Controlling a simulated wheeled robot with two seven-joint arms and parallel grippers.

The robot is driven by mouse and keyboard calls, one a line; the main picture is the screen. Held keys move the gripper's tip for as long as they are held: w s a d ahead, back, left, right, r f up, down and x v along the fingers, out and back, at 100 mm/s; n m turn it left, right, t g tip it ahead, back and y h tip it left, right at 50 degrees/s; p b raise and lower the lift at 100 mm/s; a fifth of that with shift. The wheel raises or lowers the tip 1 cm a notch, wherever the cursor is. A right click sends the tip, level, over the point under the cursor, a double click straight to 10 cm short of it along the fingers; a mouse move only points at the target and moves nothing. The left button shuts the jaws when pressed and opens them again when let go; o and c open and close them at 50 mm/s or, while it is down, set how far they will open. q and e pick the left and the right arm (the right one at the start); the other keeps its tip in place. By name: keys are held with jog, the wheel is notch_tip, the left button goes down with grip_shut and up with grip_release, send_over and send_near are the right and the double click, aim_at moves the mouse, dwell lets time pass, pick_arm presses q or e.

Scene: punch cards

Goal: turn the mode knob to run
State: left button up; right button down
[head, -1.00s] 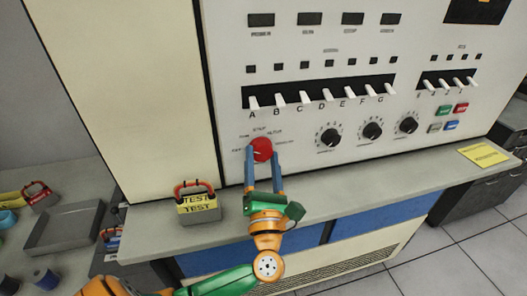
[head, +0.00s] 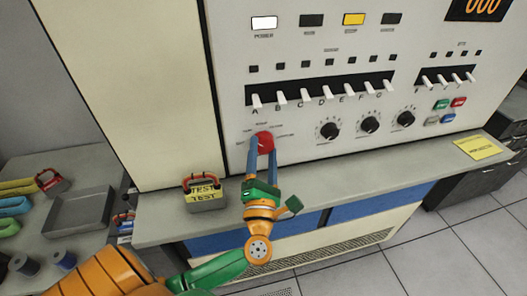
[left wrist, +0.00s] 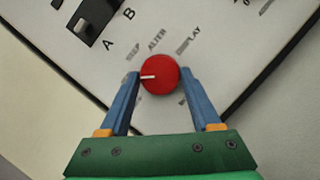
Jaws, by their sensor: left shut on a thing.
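The red mode knob (head: 264,143) sits on the grey-white control panel (head: 300,170), below the left end of the lettered switch row. My left gripper (head: 263,152) reaches up to it with a blue finger on each side, shut on the knob. In the left wrist view the knob (left wrist: 160,74) lies between the two fingertips. Its white pointer line points left in that view. Small labels ring the knob; "ALTER" and "DISPLAY" can be read, others are blurred or hidden by the fingers. My right gripper is not in view.
Black dials (head: 370,125) stand right of the knob, with lever switches (head: 325,95) above. A grey tray (head: 80,222) lies on the left table.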

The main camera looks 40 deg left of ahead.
pick_arm(q)
jog(key=o, duration=1.3)
jog(key=shift+o, duration=0.2)
jog(key=b+v, duration=0.3)
jog(key=v, duration=0.4)
jog(key=shift+f, duration=0.1)
jog(key=shift+s, duration=0.1)
